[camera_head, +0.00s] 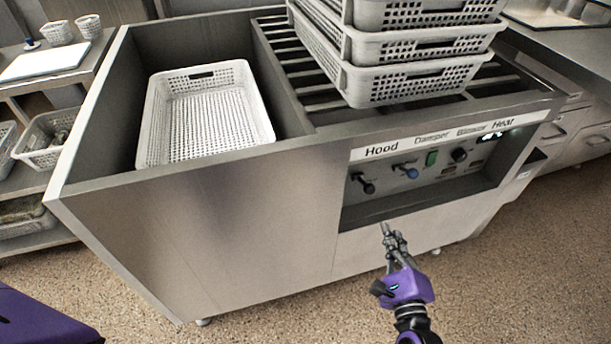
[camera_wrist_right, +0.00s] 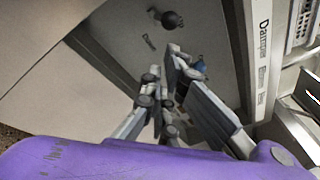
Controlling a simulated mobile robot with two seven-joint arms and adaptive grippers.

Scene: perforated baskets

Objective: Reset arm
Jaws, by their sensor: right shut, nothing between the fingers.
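My right gripper (camera_head: 386,230) is in front of the metal unit (camera_head: 230,240), just below its control panel. Its fingers are shut with nothing between them. In the right wrist view the fingers of my right gripper (camera_wrist_right: 168,58) point toward the panel recess, near a black knob (camera_wrist_right: 172,19) and a blue knob (camera_wrist_right: 200,66). The fingertips look apart from the knobs, though the exact gap is hard to tell. My left gripper is not in view.
A white perforated basket (camera_head: 262,120) sits in the unit's left bay. Several stacked baskets (camera_head: 400,85) stand on the slatted rack at right. The panel has a black knob (camera_head: 366,186), a blue knob (camera_head: 410,173) and a green switch (camera_head: 431,158). The floor (camera_head: 520,270) at right is clear.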

